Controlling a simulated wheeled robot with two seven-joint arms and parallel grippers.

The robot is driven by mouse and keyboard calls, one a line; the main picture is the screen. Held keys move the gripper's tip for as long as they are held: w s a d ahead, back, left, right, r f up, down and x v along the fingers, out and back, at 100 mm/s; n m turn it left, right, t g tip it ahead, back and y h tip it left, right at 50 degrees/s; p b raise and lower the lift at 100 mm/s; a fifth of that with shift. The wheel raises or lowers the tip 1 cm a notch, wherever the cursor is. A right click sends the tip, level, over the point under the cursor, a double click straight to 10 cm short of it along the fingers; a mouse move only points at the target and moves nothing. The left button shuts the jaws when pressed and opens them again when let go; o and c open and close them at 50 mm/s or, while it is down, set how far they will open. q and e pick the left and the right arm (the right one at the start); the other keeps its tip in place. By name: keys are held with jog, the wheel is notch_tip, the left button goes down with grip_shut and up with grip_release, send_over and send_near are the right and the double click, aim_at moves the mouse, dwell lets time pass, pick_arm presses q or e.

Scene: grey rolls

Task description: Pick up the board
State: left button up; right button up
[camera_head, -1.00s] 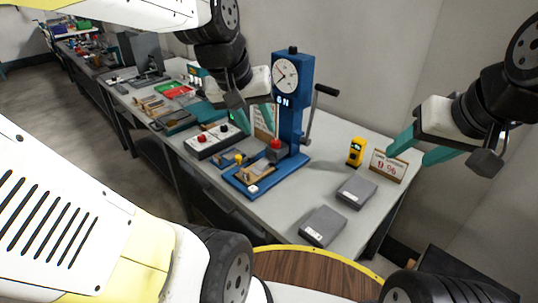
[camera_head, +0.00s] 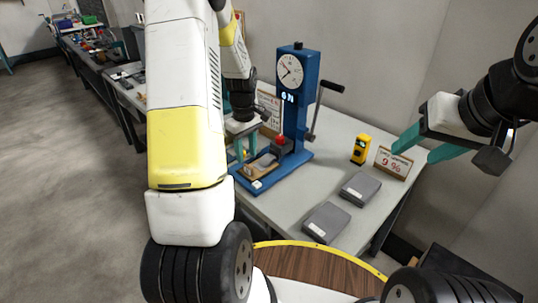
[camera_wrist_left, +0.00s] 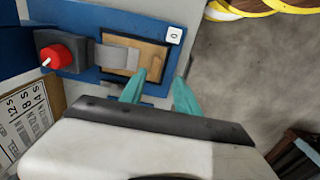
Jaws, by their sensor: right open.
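The board is a small light-brown wooden piece (camera_head: 262,167) lying on the blue base of the press, with a grey block over part of it. It also shows in the left wrist view (camera_wrist_left: 150,57), at the top. My left gripper (camera_head: 245,154) hangs fingers down over the press base, beside the board. In the left wrist view its two teal fingers (camera_wrist_left: 160,80) are apart with nothing seen between them, and their tips are close to the board's near edge; I cannot tell whether they touch. My right gripper (camera_head: 415,154) is open and empty at the right, above the table.
The blue press (camera_head: 294,105) with a dial and a side crank (camera_head: 328,95) stands behind the board. Its red knob (camera_wrist_left: 55,57) is beside the board.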

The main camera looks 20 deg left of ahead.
aim_at(248, 166)
pick_arm(q)
jog(key=f, duration=0.5)
jog(key=w+f, duration=0.1)
jog(key=f, duration=0.1)
jog(key=shift+f, duration=0.2)
grip_shut()
